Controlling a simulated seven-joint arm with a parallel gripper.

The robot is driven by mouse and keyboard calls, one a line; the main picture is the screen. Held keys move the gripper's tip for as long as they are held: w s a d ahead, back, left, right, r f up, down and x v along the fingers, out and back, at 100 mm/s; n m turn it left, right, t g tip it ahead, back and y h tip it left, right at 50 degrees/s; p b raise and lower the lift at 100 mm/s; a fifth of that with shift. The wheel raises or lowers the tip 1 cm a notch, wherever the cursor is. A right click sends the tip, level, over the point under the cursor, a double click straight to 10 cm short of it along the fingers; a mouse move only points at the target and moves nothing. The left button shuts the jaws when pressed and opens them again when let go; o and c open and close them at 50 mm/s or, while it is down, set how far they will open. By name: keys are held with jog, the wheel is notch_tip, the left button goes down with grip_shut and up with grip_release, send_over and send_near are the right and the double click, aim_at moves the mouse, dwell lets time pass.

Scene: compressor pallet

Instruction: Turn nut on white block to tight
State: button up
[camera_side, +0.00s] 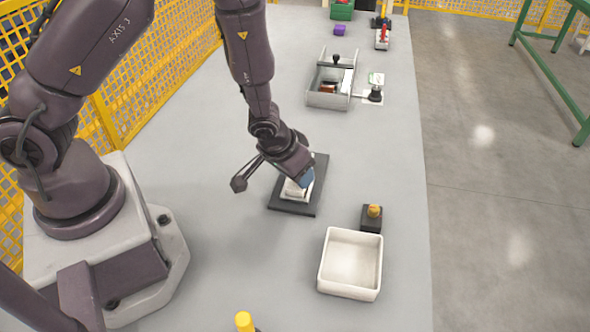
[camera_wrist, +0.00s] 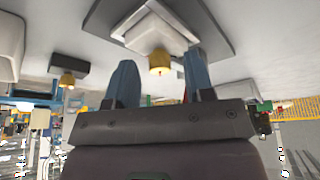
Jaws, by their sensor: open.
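The white block (camera_side: 291,190) sits on a dark square plate (camera_side: 312,205) on the grey table, partly hidden by my gripper in the side view. In the wrist view the white block (camera_wrist: 152,30) shows at the top centre, with a brass-coloured nut (camera_wrist: 160,62) on it. My gripper (camera_wrist: 158,77) is open, with its two blue fingers apart and the nut seen between them, a little beyond the tips. In the side view my gripper (camera_side: 306,180) is over the block. I cannot tell whether the fingers touch the nut.
An empty white bin (camera_side: 350,262) stands to the front right, with a dark block (camera_side: 371,218) bearing a brass knob behind it. A grey tray (camera_side: 328,98) with small items is farther back. A yellow-topped post (camera_side: 244,321) is at the front edge. The table between is clear.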

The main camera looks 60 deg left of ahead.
grip_shut()
jog(key=shift+a+m+h, duration=0.1)
jog(key=shift+m+h, duration=0.3)
jog(key=shift+m, duration=0.5)
jog(key=shift+m+h, duration=0.5)
jog(key=shift+m, duration=0.9)
grip_release()
jog(key=shift+r, duration=0.15)
jog(key=v, duration=1.2)
jog(key=shift+r, duration=0.35)
